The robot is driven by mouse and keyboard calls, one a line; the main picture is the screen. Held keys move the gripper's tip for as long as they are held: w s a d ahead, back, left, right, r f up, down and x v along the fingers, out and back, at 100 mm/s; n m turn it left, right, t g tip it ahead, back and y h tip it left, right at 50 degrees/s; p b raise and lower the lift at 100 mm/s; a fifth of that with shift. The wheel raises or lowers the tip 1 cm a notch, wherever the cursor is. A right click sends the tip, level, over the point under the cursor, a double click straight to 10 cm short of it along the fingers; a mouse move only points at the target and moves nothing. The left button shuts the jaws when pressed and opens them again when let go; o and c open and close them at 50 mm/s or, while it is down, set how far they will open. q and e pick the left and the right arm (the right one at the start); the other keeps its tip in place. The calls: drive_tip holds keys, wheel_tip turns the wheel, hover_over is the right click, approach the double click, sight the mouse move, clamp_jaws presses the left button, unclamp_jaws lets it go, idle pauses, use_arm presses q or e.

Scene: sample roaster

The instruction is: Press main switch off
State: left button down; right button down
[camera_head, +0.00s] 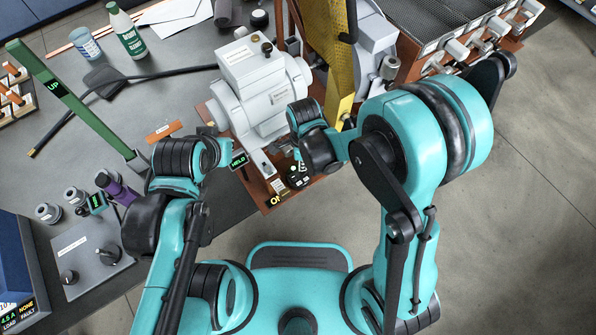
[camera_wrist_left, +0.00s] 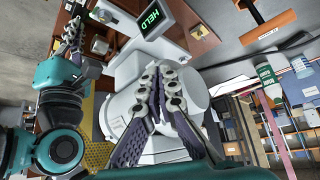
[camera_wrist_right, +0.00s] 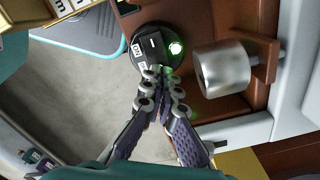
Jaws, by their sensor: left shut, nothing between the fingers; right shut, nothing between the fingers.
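The main switch appears to be the round black base with a light marked rocker and a glowing green lamp (camera_wrist_right: 152,46) in the right wrist view; it also shows in the head view (camera_head: 298,178) on the brown machine base. My right gripper (camera_wrist_right: 160,75) is shut and empty, its fingertips at the switch's lower edge in the picture. I cannot tell whether they touch it. The right gripper shows partly in the head view (camera_head: 284,149). My left gripper (camera_wrist_left: 161,72) is shut and empty, in front of the grey machine housing and close to the green HELD display (camera_wrist_left: 152,20).
A metal cylinder on a brown bracket (camera_wrist_right: 222,68) stands right of the switch in the right wrist view. The grey machine (camera_head: 258,80) and yellow perforated guard (camera_head: 328,50) stand behind my grippers. A green post (camera_head: 75,100) and a control plate (camera_head: 92,255) are at the left.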

drive_tip(key=shift+f+b, duration=1.05)
drive_tip(key=shift+f, duration=0.1)
idle(0.4)
drive_tip(key=shift+r, duration=0.1)
drive_tip(key=shift+r+p, duration=2.7)
drive_tip(key=shift+r, duration=0.8)
drive_tip(key=shift+f, duration=0.1)
drive_tip(key=s+d+r+n+t, duration=0.2)
drive_tip(key=d+r+n+t, duration=0.1)
drive_tip(key=d+r+n, duration=0.5)
drive_tip(key=s+d+r+n+t, duration=0.3)
drive_tip(key=d+r+n+t, duration=0.1)
drive_tip(key=d+r+n, duration=0.4)
drive_tip(key=shift+d+r+n, duration=0.4)
drive_tip(key=shift+d+r, duration=0.55)
